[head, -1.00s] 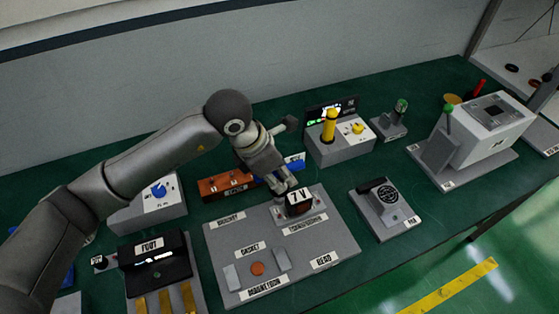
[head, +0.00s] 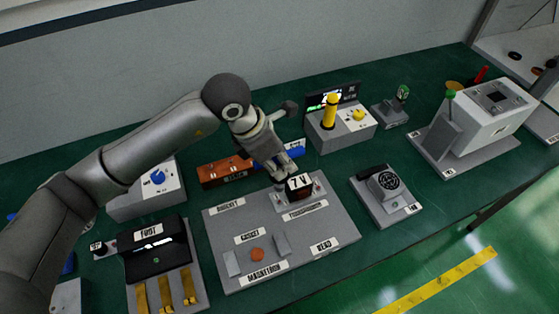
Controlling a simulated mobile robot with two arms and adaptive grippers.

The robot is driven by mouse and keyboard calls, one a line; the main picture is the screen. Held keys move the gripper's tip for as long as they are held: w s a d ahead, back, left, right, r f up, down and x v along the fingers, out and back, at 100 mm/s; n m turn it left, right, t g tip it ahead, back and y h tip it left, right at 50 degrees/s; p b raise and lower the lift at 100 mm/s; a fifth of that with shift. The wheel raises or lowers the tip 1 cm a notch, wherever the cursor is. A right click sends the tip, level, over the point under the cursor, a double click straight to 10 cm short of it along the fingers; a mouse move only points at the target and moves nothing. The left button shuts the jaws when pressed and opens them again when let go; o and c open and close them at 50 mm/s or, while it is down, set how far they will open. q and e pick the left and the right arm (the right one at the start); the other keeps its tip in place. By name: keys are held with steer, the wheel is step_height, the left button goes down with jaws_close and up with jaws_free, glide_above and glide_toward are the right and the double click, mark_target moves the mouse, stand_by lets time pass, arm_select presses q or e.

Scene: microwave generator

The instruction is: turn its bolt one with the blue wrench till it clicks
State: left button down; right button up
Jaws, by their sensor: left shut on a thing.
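My left gripper (head: 279,173) is at the back-left corner of the dark transformer block marked "7 V" (head: 299,186), close to the grey board. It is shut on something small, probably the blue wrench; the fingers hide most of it. I cannot make out the wrench's jaw or whether it sits on a bolt. The transformer block stands upright on a light plate with small bolts or lamps beside it, one reddish at its right. The bolt numbers are too small to read. My right gripper is not in view.
The grey board (head: 215,235) has labelled places and an orange disc (head: 257,254). An orange-brown rack (head: 222,172) and a blue labelled piece (head: 294,148) are close behind the gripper. A grey meter unit (head: 387,187) stands to the right.

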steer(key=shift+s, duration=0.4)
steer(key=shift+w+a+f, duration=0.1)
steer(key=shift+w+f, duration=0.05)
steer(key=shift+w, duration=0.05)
arm_select(q)
steer(key=shift+s+b, duration=0.1)
steer(key=shift+b, duration=0.25)
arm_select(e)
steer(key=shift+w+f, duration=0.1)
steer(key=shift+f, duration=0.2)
arm_select(q)
steer(key=shift+f+b, duration=2.95)
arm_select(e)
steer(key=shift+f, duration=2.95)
arm_select(q)
steer(key=shift+b, duration=0.4)
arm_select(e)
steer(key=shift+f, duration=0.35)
arm_select(q)
steer(key=shift+f+b, duration=0.55)
steer(key=shift+b, duration=0.1)
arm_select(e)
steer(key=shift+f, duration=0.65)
